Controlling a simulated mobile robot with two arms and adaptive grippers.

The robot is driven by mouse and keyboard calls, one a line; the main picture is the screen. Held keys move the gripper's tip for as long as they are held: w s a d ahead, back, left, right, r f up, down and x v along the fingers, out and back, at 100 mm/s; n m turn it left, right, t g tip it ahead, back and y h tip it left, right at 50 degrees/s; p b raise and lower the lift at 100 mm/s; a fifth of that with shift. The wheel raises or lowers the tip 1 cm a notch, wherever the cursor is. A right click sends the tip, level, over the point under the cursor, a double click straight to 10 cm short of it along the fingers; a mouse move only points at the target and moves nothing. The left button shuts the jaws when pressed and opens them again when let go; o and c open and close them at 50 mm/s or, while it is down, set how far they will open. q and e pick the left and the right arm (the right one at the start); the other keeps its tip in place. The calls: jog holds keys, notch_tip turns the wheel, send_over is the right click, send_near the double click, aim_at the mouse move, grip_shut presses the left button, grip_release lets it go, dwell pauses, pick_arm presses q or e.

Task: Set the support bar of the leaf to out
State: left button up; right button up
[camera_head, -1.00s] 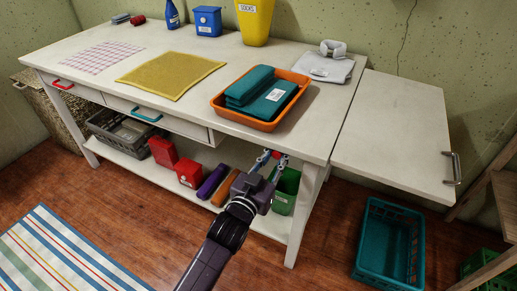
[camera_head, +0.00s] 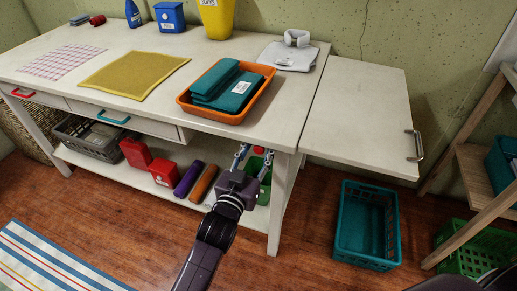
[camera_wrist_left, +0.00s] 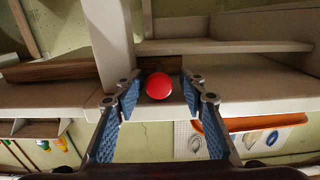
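The white leaf (camera_head: 355,112) extends level from the table's right end, with a metal handle (camera_head: 415,146) on its outer edge. A round red knob (camera_head: 258,150) shows under the table's front right corner; in the left wrist view the knob (camera_wrist_left: 159,86) lies between my fingertips. My left gripper (camera_head: 254,154) is open around it, with blue finger pads on both sides and visible gaps in the left wrist view (camera_wrist_left: 160,95). I cannot clearly make out the bar behind the knob.
The table leg (camera_head: 283,195) stands just right of my left gripper. A green bin (camera_head: 264,190) sits on the lower shelf behind it. A teal crate (camera_head: 366,240) is on the floor below the leaf. An orange tray (camera_head: 227,117) with teal cloths is above.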

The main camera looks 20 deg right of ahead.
pick_arm(q)
jog(key=shift+s, duration=0.1)
jog(key=v, duration=0.8)
dwell(0.5)
